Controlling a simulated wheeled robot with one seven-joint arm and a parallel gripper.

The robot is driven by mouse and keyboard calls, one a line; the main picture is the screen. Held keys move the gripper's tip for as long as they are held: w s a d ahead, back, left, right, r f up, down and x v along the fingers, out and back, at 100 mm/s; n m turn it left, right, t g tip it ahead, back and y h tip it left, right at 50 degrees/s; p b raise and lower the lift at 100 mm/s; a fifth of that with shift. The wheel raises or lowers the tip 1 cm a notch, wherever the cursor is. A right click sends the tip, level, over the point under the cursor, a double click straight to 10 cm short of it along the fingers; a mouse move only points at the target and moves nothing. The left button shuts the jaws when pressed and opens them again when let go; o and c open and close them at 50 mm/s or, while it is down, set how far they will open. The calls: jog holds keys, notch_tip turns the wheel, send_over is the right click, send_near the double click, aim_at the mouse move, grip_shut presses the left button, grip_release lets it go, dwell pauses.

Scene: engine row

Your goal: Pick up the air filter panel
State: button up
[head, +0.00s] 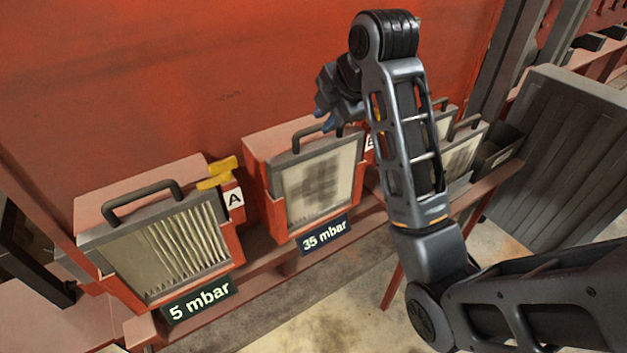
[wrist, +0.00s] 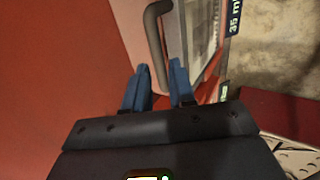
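Several air filter panels sit in red housings along a rail. The panel above the "35 mbar" sign has a pale face with a dark, dirty patch (head: 318,185) and a dark bar handle (head: 302,136). The "5 mbar" panel (head: 180,245) at the left has pale, clean-looking pleats. My gripper (head: 326,118) is at the "35 mbar" panel's top handle. In the wrist view its blue fingers (wrist: 159,67) are apart, and that handle (wrist: 153,25) runs down to between the fingertips. I cannot tell whether either finger touches it.
A red wall (head: 150,80) rises close behind the housings. A yellow latch (head: 217,172) stands by the "A" tag. My arm partly hides another dirty panel (head: 465,155) to the right. A dark bin (head: 500,150) and a grey ribbed panel (head: 560,155) stand farther right.

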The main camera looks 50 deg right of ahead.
aim_at(319, 125)
jog(key=shift+p+x, duration=0.5)
jog(key=shift+x, duration=2.2)
jog(key=shift+r, duration=0.1)
grip_shut()
jog(key=shift+w+r, duration=0.1)
